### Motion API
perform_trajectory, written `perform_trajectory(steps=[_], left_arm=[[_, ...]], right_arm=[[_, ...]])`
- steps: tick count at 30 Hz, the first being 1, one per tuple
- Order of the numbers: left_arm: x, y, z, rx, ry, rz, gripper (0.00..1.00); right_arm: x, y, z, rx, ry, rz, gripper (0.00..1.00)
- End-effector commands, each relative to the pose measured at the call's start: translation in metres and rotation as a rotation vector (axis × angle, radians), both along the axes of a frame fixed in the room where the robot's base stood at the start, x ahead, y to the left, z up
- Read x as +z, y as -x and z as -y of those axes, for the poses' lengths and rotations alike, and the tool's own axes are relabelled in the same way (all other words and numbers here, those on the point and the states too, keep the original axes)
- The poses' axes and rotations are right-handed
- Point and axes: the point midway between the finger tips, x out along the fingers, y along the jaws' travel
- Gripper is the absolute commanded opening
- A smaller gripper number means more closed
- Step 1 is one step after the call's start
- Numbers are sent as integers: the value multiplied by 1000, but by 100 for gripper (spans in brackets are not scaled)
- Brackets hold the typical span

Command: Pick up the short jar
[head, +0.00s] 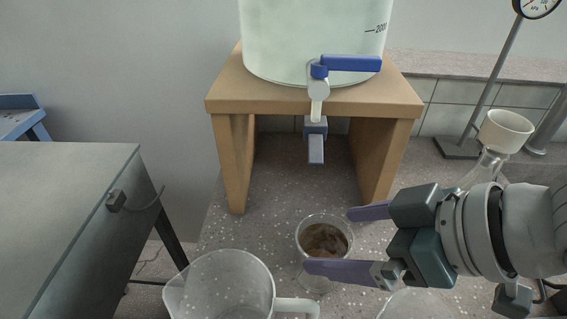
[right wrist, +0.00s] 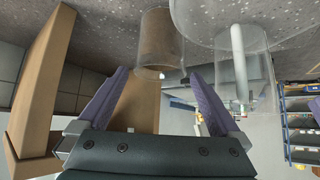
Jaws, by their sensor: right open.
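The short jar (head: 323,241) is a clear, open glass with brown stuff inside. It stands upright on the speckled bench in front of the wooden stand. My right gripper (head: 328,239) comes in from the right with its two purple fingers apart and nothing held. In the head view the near finger crosses in front of the jar's lower part, and the far fingertip is by its right rim. In the right wrist view the jar (right wrist: 160,42) appears upside down, just beyond the gap between the fingertips (right wrist: 158,73). My left gripper is out of view.
A clear pitcher (head: 222,287) stands close at the jar's front left, its handle pointing right. Another clear vessel (head: 415,306) is under my right gripper. The wooden stand (head: 232,160) behind holds a large tank (head: 300,40) with a blue-handled tap. A flask with a funnel (head: 505,131) stands right.

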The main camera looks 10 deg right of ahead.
Motion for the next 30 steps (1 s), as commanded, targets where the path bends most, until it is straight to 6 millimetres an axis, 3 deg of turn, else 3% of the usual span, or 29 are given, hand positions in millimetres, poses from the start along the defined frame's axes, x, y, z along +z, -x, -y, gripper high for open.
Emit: perform_trajectory(steps=[6,14,30], left_arm=[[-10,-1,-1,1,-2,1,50],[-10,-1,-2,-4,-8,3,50],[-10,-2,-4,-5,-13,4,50]], right_arm=[[-23,-19,-14,-1,-1,0,100],[-25,-21,-16,0,0,0,100],[-25,-21,-16,0,0,0,42]])
